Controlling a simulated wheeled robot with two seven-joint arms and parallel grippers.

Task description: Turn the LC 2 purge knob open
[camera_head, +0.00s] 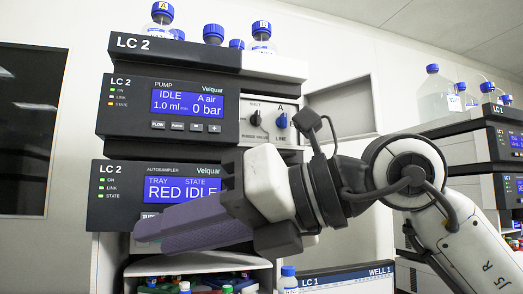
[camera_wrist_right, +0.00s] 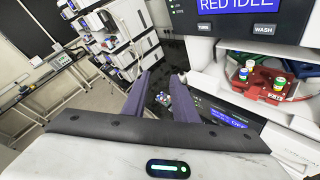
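The LC 2 stack stands in the middle left of the head view. Its pump module (camera_head: 170,108) shows IDLE, A air and 0 bar. On the pump's right-hand panel, the small dark purge valve knob (camera_head: 255,121) sits under the word SHUT. A blue line knob (camera_head: 282,121) marked A is just right of it. My right gripper (camera_head: 140,238) is below the knobs, in front of the autosampler, with its purple fingers pointing left. In the wrist view its two fingers (camera_wrist_right: 161,80) are apart with nothing between them. My left gripper is not in view.
The autosampler (camera_head: 185,185) is partly hidden by my right gripper. Bottles (camera_head: 262,35) stand on top of the stack. Vials (camera_head: 228,288) sit in the bay below. An LC 1 screen (camera_head: 345,280) is at lower right, and another stack (camera_head: 505,140) is at the far right.

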